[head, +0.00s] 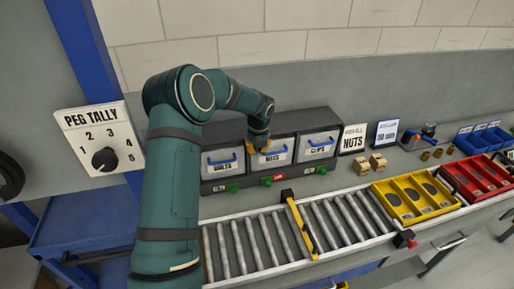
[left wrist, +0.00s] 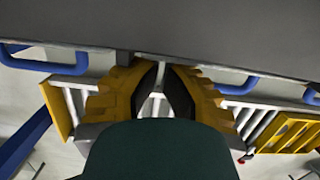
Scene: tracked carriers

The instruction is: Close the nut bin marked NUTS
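A dark cabinet holds three bins in a row, each with a pale front and a blue handle. The nut bin marked NUTS (head: 283,155) is the middle one, with a red tag (head: 279,177) below it. Whether its front sticks out past its neighbours is hard to tell. My left gripper (head: 259,144) points down at the upper left of that front and hides part of it. In the left wrist view its yellow fingers (left wrist: 163,70) nearly meet at the tips, with nothing seen between them, close to the dark cabinet edge. My right gripper is out of view.
The bolts bin (head: 222,162) and clips bin (head: 318,147) flank it, with green tags below. A roller conveyor (head: 245,247) with a yellow stop bar (head: 303,230) runs in front. A NUTS card (head: 353,140) stands right of the cabinet. A yellow tray (head: 413,214) sits farther right.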

